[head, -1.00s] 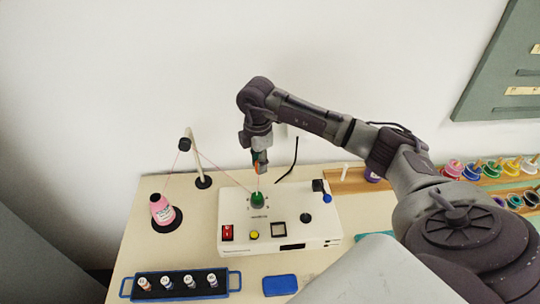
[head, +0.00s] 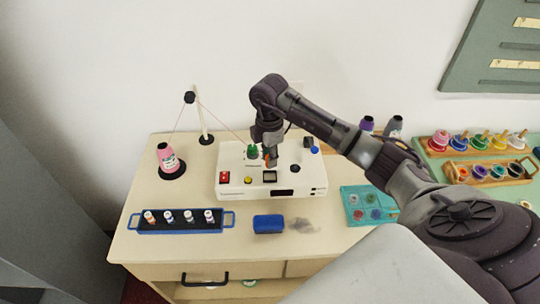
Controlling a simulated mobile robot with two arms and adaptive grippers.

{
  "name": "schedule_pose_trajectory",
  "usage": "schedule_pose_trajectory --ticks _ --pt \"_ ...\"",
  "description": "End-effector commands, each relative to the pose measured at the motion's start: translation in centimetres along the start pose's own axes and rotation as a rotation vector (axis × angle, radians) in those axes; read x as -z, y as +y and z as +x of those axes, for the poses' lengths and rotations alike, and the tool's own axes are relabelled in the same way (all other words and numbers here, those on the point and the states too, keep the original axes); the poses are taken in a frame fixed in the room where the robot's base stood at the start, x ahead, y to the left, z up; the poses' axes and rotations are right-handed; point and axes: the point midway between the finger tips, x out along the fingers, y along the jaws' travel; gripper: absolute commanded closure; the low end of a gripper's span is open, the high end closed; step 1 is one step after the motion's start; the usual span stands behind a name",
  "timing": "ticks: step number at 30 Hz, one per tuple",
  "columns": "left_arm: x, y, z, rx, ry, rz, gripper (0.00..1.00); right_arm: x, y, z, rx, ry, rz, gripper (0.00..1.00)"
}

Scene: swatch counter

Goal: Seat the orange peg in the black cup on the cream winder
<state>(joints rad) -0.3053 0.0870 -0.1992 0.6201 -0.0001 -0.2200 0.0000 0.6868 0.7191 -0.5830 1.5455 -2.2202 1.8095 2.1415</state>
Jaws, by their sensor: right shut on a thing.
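The cream winder (head: 228,183) stands on the table below my right arm. Its top carries a red switch, a yellow button, a dark square frame and a green piece (head: 252,152) at the back. A black round part (head: 295,168), which looks like the black cup, sits on its right half. My right gripper (head: 270,159) points down over the middle of the winder, shut on the orange peg (head: 267,160), of which only a small orange part shows. The gap between peg and winder top cannot be judged. The peg is left of the black round part. My left gripper is not in view.
A pink thread cone (head: 167,157) and a thread stand (head: 203,118) are at left. A blue tray (head: 178,231) of small spools, a blue block (head: 268,224) and a teal tray (head: 354,217) lie in front. Racks of coloured spools (head: 490,173) stand at right.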

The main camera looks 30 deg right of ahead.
Motion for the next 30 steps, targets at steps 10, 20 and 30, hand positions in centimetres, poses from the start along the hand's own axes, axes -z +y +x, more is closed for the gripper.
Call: schedule_pose_trajectory --ticks 10,20,30 --pt "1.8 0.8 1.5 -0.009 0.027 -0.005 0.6 0.0 0.0 1.8 0.0 0.0 -0.001 0.94" --pt "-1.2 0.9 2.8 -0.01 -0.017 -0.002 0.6 0.1 0.0 3.4 0.0 0.001 -0.001 0.94" --pt "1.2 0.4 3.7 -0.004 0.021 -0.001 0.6 0.0 0.0 4.8 0.0 0.001 -0.001 0.94"
